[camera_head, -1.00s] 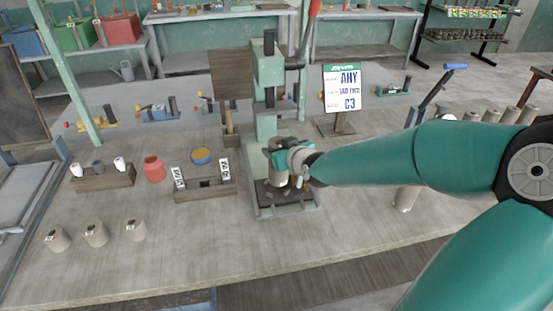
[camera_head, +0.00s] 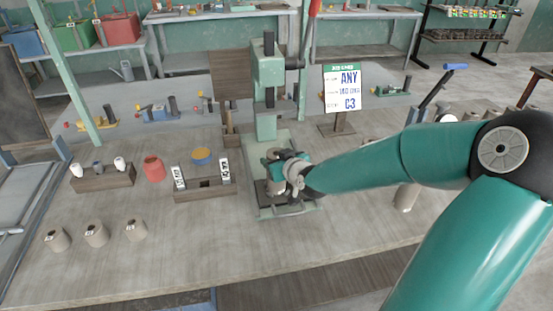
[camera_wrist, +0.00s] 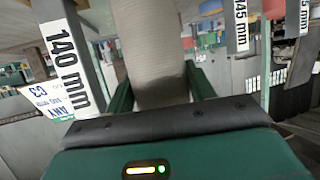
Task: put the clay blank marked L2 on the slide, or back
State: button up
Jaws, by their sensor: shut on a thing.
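My gripper (camera_head: 284,176) is shut on a grey clay blank (camera_wrist: 150,50), which stands between the green fingers in the wrist view. In the head view the blank (camera_head: 274,188) is partly hidden by my gripper. Its mark cannot be read. It is at the slide (camera_head: 292,209), the dark plate on the green press's base, in front of the press column (camera_head: 267,75). I cannot tell whether the blank touches the plate. Three more clay blanks (camera_head: 96,234) stand at the table's front left, their marks too small to read.
A wooden holder with two white tags (camera_head: 205,192) stands left of the press. A red jar (camera_head: 154,168) and a rack of small pieces (camera_head: 103,179) are farther left. A sign reading "ANY" and "C3" (camera_head: 342,88) stands behind. The front middle of the table is clear.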

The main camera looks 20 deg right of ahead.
jog(key=o, duration=1.2)
jog(key=shift+f, duration=0.1)
jog(key=shift+r, duration=0.2)
jog(key=shift+s+d+r, duration=0.15)
jog(key=shift+s+r, duration=0.1)
jog(key=shift+s, duration=0.35)
jog(key=shift+v, duration=5.4)
jog(key=shift+f, duration=0.1)
